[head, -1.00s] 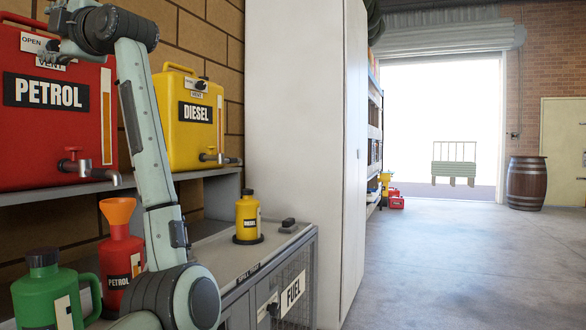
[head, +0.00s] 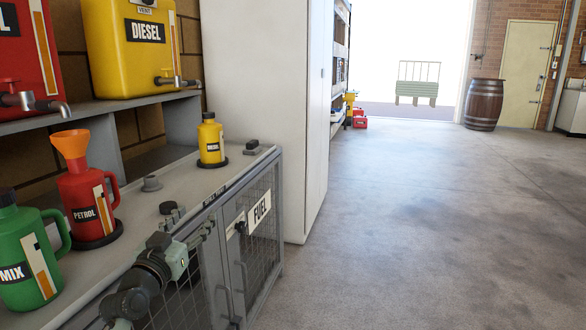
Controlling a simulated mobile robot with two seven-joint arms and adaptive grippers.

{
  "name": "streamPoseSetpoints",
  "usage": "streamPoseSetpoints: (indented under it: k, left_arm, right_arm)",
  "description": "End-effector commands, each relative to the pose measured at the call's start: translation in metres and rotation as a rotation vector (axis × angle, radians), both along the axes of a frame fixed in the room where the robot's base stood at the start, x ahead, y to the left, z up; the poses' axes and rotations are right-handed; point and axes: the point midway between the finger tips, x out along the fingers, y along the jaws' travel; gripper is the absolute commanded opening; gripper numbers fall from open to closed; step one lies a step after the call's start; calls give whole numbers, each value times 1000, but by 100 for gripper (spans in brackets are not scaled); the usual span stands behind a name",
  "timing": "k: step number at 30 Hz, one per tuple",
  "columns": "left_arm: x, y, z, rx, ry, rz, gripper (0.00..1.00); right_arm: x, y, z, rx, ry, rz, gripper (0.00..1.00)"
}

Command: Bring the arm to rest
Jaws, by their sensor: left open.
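My left gripper (head: 203,231) is low in the head view, in front of the mesh-fronted fuel cabinet (head: 232,270). Its wrist comes in from the bottom left and its fingers point away to the upper right. It is small and partly foreshortened, but looks open with nothing held. It is right of the red petrol can (head: 82,200), which has an orange funnel (head: 70,145) in its mouth and stands on a black disc. A green mix can (head: 25,265) stands at the left edge. A yellow diesel bottle (head: 211,142) stands on a black disc farther back. My right gripper is out of view.
A red petrol tank (head: 28,75) and a yellow diesel tank (head: 131,60) with taps sit on the shelf (head: 95,115) above the bench. A tall white cupboard (head: 265,90) stands beyond. The concrete floor to the right is clear.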

Motion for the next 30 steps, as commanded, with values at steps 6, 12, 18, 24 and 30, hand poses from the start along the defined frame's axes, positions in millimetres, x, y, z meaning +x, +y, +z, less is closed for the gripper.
streamPoseSetpoints:
  k: [6,12,18,24,30]
  left_arm:
    - [-68,-10,-158,82,426,-33,55]
    - [-167,1,-275,146,805,3,55]
    - [-284,25,-353,210,1146,95,55]
    - [-361,45,-382,255,1341,183,55]
    - [-379,50,-387,266,1385,208,55]
  right_arm:
    - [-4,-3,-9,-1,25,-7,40]
    - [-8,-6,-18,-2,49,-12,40]
    - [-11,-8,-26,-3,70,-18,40]
    - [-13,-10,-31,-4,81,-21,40]
    - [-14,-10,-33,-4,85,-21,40]
